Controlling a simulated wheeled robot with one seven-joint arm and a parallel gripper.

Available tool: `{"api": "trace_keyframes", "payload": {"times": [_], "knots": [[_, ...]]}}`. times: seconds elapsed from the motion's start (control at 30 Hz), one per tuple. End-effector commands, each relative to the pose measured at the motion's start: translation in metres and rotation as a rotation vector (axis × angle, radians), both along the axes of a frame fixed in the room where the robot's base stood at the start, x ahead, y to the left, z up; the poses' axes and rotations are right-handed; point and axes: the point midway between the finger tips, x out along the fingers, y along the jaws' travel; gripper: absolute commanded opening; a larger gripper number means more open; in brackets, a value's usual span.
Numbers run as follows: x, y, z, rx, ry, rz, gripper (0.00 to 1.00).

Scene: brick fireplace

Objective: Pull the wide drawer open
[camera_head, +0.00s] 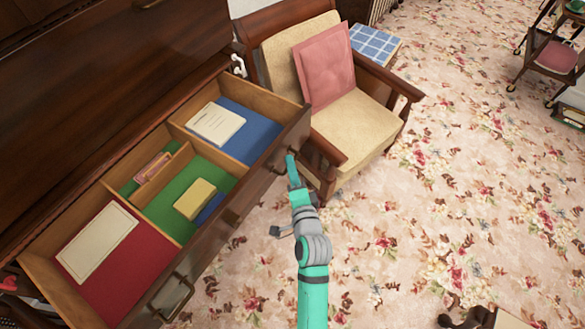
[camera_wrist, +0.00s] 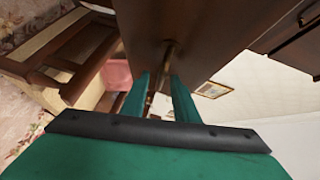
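The wide drawer (camera_head: 240,198) is dark wood and stands pulled far out of the brown cabinet, its inside showing in the head view. It has one metal handle (camera_head: 172,296) near its near end and another (camera_head: 284,162) near its far end. My gripper (camera_head: 291,165) is at the far handle. In the wrist view, my gripper's two teal fingers (camera_wrist: 160,80) stand apart on either side of that handle (camera_wrist: 167,54), close to the drawer front (camera_wrist: 205,30). Whether they touch the handle is hard to see.
The drawer's compartments hold a red folder (camera_head: 125,265), a yellow block (camera_head: 195,199) and a cream booklet (camera_head: 215,124). A wooden armchair (camera_head: 355,125) with a pink cushion (camera_head: 324,68) stands close beyond the drawer's far end. The floral carpet (camera_head: 450,200) to the right is mostly clear.

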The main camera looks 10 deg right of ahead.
Motion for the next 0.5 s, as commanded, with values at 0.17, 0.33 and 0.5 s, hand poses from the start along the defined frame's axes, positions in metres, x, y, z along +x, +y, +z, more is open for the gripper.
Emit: {"api": "trace_keyframes", "payload": {"times": [0.17, 0.33, 0.5], "knots": [[-0.001, -0.001, 0.000, 0.000, 0.000, -0.002, 0.27], [-0.013, -0.002, 0.001, 0.000, 0.001, -0.002, 0.27], [-0.041, -0.003, 0.005, -0.001, 0.002, -0.003, 0.27]]}}
